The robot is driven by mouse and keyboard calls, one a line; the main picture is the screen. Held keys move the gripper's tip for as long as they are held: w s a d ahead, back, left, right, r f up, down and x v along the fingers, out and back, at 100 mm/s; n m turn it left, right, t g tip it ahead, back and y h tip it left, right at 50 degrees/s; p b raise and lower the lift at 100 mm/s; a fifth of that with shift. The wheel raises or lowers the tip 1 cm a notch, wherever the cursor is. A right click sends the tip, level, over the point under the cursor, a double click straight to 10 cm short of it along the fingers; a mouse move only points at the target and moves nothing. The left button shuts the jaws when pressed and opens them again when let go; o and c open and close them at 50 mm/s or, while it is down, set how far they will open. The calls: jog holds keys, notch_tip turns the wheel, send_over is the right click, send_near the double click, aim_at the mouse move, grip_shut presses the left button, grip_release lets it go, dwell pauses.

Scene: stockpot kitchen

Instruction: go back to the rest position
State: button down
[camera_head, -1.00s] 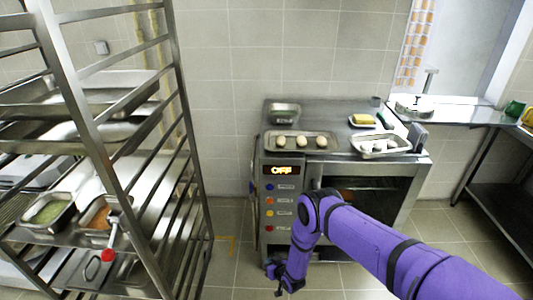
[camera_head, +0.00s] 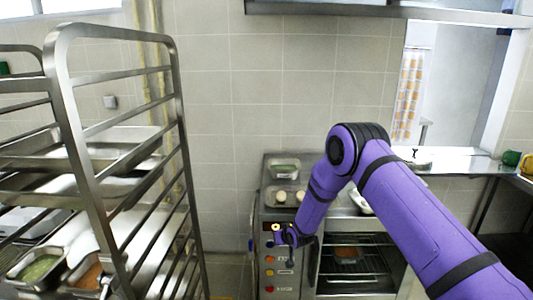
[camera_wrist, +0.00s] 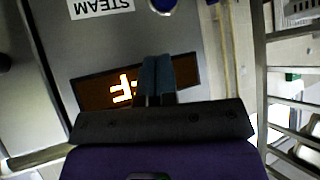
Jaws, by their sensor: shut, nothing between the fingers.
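My gripper (camera_head: 279,235) is in front of the left control strip of the steel oven (camera_head: 268,262), and my purple arm reaches in from the lower right. In the wrist view my gripper (camera_wrist: 157,62) has its two fingers together with nothing between them. Behind the fingers are the oven's lit orange display (camera_wrist: 90,92), partly hidden, and a "STEAM" label. The gap between fingers and panel is hard to judge.
A steel rack (camera_head: 75,100) with trays and food pans stands at the left. The oven top holds a small pan (camera_head: 284,168) and a tray with dough balls (camera_head: 281,197), partly behind my arm. A steel counter (camera_head: 460,160) is at the right.

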jog(key=s+d+r+h, duration=0.15)
jog(key=d+r, duration=0.25)
jog(key=r, duration=0.6)
jog(key=s+d+r+m, duration=0.1)
jog(key=s+d+r, duration=0.2)
jog(key=r, duration=0.7)
jog(key=s+d+r+h, duration=0.15)
jog(key=d+r, duration=0.25)
jog(key=r, duration=0.7)
jog(key=s+d+r+g, duration=0.1)
jog(key=s+d+r, duration=0.4)
jog(key=s+r, duration=0.4)
jog(key=s+d+r+m+g+h, duration=0.1)
jog(key=s+d+r, duration=0.3)
jog(key=s, duration=0.6)
jog(key=s+d+r+m+g, duration=0.1)
jog(key=s+d+r, duration=0.1)
jog(key=s+r, duration=0.55)
jog(key=s+d+f, duration=0.1)
jog(key=s, duration=0.9)
jog(key=s+d+f+m+g, duration=0.1)
jog(key=s+d, duration=0.1)
jog(key=s, duration=0.7)
jog(key=shift+s+f, duration=0.25)
jog(key=shift+s, duration=0.1)
